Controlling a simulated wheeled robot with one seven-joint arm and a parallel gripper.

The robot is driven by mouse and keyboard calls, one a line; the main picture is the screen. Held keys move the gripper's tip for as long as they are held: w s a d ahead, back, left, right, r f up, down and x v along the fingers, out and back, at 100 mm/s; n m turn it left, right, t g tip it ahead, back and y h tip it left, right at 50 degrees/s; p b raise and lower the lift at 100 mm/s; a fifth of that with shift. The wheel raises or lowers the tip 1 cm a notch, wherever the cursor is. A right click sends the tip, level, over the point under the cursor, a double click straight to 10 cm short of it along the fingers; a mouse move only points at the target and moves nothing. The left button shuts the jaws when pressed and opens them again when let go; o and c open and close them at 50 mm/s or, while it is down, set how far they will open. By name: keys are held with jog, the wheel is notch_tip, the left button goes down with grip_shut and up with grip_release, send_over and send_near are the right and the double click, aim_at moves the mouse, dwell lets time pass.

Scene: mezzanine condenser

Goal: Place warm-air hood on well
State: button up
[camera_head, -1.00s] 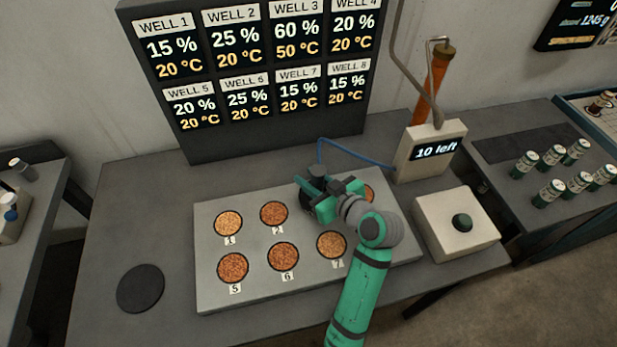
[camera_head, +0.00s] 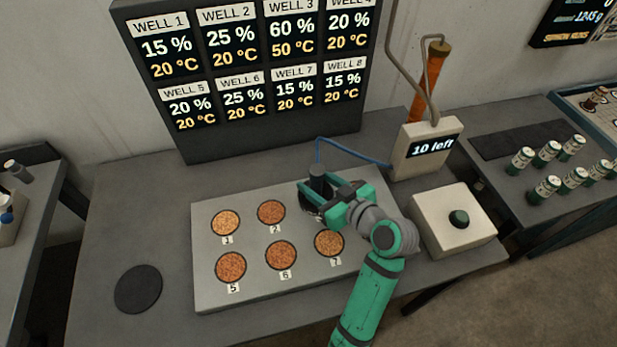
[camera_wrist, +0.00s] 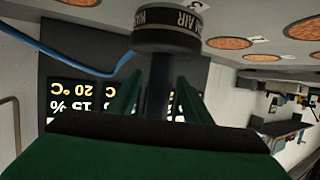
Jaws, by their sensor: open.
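The warm-air hood (camera_head: 317,184) is a dark upright cylinder with a wider base and a blue hose. It stands on the well plate (camera_head: 210,293) at the third spot of the back row, where well 3 belongs; that well is hidden. In the wrist view the hood's labelled base (camera_wrist: 167,36) is at the top, with its dark stem running down between my fingers. My gripper (camera_head: 334,204) is open, just right of the hood in the head view. Its two green fingers lie either side of the stem, with a gap visible in the wrist view.
The display board (camera_head: 250,75) reads 60 % and 50 °C for well 3, and 20 °C for the others. A white box with a dark button (camera_head: 455,222) stands at the right. Table is clear around a dark disc (camera_head: 138,289).

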jog(key=v, duration=0.8)
dwell(0.4)
